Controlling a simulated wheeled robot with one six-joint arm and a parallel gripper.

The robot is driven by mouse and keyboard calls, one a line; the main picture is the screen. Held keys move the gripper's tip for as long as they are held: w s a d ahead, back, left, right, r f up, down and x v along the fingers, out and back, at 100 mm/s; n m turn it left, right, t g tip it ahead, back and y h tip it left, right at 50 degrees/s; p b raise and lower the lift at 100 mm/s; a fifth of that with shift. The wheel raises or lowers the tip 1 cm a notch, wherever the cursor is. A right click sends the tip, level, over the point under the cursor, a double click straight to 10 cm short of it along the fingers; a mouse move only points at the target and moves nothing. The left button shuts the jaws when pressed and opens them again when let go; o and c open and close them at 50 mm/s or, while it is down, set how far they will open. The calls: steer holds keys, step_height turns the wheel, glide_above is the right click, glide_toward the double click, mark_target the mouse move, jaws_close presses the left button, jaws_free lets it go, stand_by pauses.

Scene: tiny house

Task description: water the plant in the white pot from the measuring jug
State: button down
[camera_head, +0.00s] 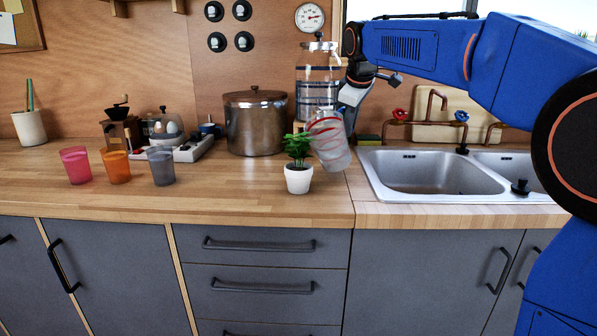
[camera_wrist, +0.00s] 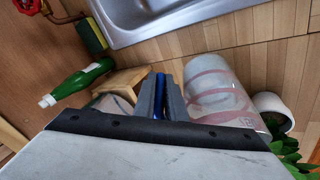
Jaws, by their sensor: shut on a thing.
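The clear measuring jug (camera_head: 329,142) with red markings is tilted, its top leaning left toward the plant. My gripper (camera_head: 347,108) is shut on its blue handle (camera_wrist: 159,97), at the jug's right. The jug (camera_wrist: 219,92) also fills the middle of the wrist view. The white pot (camera_head: 298,180) stands upright on the counter just left of the jug, holding a green leafy plant (camera_head: 297,147). In the wrist view the pot (camera_wrist: 274,108) and leaves (camera_wrist: 288,150) are partly hidden. I see no water stream; the jug's water level is unclear.
A large steel pot (camera_head: 255,125) and a tall glass dispenser (camera_head: 318,75) stand behind. Pink (camera_head: 76,166), orange (camera_head: 117,167) and grey (camera_head: 161,166) cups are at left. The sink (camera_head: 430,178) is at right. A green bottle (camera_wrist: 76,82) lies in the wrist view.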

steer(key=shift+w+d+f+g+y, duration=0.3)
steer(key=shift+w+d+y, duration=0.1)
steer(key=shift+d, duration=0.05)
steer(key=shift+w+d+f+m+g+y+b, duration=0.15)
steer(key=shift+w+d+f+g+y+b, duration=0.1)
steer(key=shift+f+g+y, duration=0.35)
steer(key=shift+w+d+f+m+g+y+b, duration=0.25)
steer(key=shift+f+g, duration=0.1)
steer(key=shift+f, duration=0.5)
steer(key=shift+w+d+f+m+g+y+b, duration=0.1)
steer(key=shift+w+d+f+g+y+b, duration=0.1)
steer(key=shift+f+g+y, duration=0.4)
steer(key=shift+f, duration=0.1)
steer(key=shift+d, duration=0.1)
